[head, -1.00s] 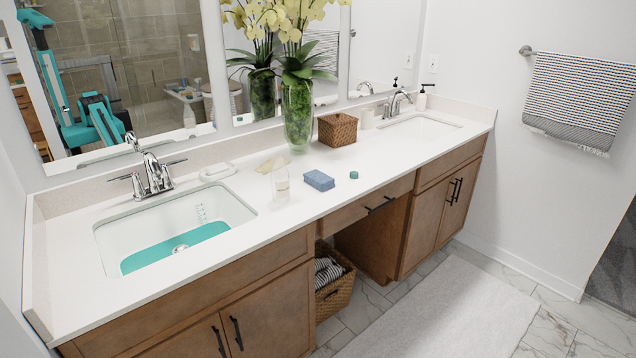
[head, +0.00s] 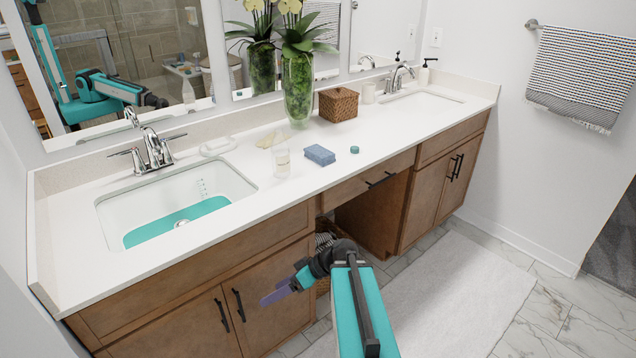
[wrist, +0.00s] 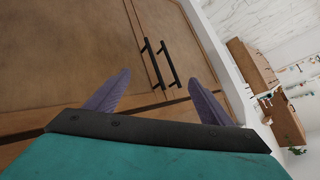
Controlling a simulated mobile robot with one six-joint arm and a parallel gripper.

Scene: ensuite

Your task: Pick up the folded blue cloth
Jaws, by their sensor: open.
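The folded blue cloth (head: 319,155) lies flat on the white countertop (head: 250,222), between a clear glass (head: 281,163) on its left and a small teal round item on its right. My gripper (head: 272,297) is in front of the vanity, below counter height and apart from the cloth. It points left toward the cabinet doors. In the wrist view my gripper (wrist: 158,95) shows two purple fingers spread wide with nothing between them. The cloth is not in the wrist view.
The small teal item (head: 354,149), a wicker box (head: 338,105) and a vase of orchids (head: 298,95) stand on the counter. The left sink (head: 178,200) has a chrome faucet (head: 153,148) behind it. Black handles (head: 238,304) stick out from the cabinet doors.

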